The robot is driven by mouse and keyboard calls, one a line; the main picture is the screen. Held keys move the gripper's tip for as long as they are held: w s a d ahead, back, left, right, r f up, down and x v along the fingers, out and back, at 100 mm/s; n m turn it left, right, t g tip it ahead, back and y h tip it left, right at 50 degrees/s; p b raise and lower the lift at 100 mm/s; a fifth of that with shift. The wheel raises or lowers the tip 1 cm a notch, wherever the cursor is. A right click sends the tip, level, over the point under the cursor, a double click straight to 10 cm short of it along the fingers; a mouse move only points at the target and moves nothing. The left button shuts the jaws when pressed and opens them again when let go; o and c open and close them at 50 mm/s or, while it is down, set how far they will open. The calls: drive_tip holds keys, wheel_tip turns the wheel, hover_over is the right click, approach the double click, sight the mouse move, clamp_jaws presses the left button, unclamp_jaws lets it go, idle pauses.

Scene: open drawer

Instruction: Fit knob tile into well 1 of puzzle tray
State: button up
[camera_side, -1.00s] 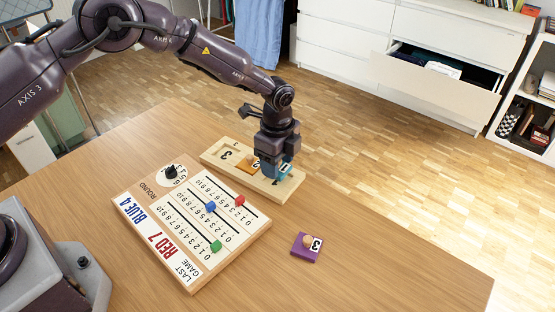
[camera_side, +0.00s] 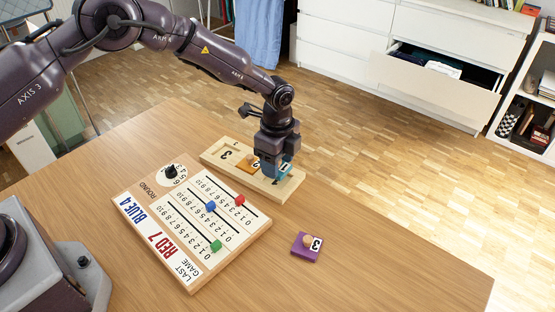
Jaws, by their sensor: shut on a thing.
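The wooden puzzle tray (camera_side: 213,154) lies on the table, with a well marked 3 at its left end. An orange tile (camera_side: 246,164) with a knob sits in its middle. My gripper (camera_side: 277,165) is shut on a teal knob tile (camera_side: 284,171) at the right end of the tray. The tile is partly hidden by the fingers, and I cannot tell whether it is down in the well or just above it. A purple tile (camera_side: 305,247) marked 3, with a wooden knob, lies loose on the table in front of the tray.
A wooden scoreboard (camera_side: 190,225) with red, blue and green sliders and a black dial lies left of and in front of the tray. The table (camera_side: 390,270) is clear at right. An open drawer (camera_side: 435,80) is in the cabinet behind.

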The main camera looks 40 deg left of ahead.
drive_tip(key=shift+f, duration=1.5)
drive_tip(key=o, duration=1.1)
drive_tip(key=shift+c, duration=0.2)
wheel_tip(320, 180, up, 13)
